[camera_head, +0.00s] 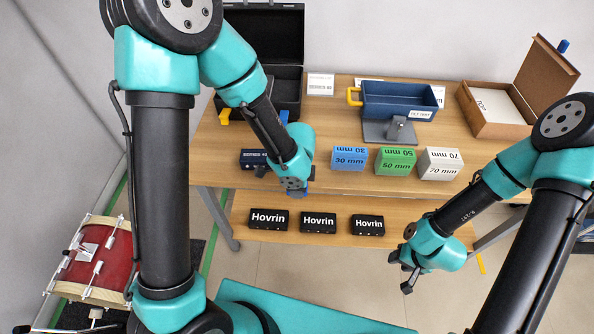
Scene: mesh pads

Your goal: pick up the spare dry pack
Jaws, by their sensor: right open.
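No item carries a label that reads as a dry pack, so I cannot tell for certain which one it is. Three black packs marked Hovrin lie in a row on the lower shelf: a left one (268,220), a middle one (318,222) and a right one (367,225). My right gripper (404,274) is open and empty, in front of the lower shelf, below and right of the right Hovrin pack. My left gripper (297,190) hangs over the table's front edge, above the middle pack; its fingers are mostly hidden by its own wrist.

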